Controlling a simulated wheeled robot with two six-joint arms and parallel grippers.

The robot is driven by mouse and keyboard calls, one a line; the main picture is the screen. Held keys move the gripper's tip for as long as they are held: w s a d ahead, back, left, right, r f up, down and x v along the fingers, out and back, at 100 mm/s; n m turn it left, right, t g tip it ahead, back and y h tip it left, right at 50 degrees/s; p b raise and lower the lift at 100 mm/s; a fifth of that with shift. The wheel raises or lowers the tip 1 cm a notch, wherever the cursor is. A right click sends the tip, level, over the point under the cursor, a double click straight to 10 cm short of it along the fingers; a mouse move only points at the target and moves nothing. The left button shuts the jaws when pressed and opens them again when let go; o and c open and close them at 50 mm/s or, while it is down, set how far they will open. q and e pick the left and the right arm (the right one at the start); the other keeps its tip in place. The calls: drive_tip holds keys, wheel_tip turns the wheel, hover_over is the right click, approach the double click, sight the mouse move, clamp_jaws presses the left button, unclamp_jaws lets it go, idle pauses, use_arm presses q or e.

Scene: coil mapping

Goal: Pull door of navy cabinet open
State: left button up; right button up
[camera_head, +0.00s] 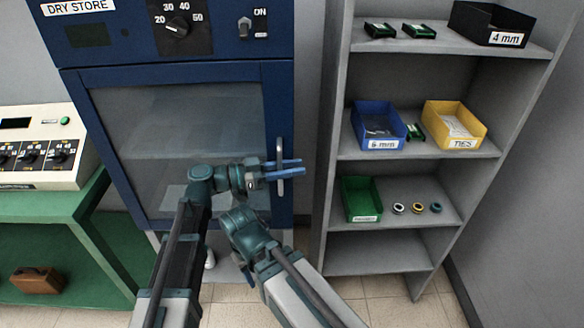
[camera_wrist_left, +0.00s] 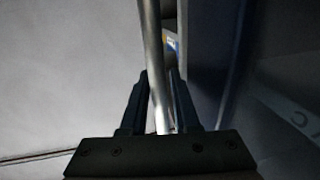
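The navy cabinet (camera_head: 80,72) stands at the centre left in the head view. Its navy-framed glass door (camera_head: 279,95) looks shut, flush with the cabinet. An upright metal handle (camera_head: 281,150) is at the door's right edge. My left gripper (camera_head: 284,169) points right at the handle, with one blue finger on each side of the bar. In the left wrist view the bar (camera_wrist_left: 152,50) runs between the two close-set fingers (camera_wrist_left: 158,95), which look closed on it.
A grey shelf unit (camera_head: 379,243) with bins stands close to the right of the cabinet, across a narrow gap. A green bench (camera_head: 60,207) with a cream instrument (camera_head: 42,120) is at the left. Tiled floor (camera_head: 370,290) is in front.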

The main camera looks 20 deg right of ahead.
use_arm(q)
drive_tip(key=shift+c, duration=0.3)
clamp_jaws()
idle(1.2)
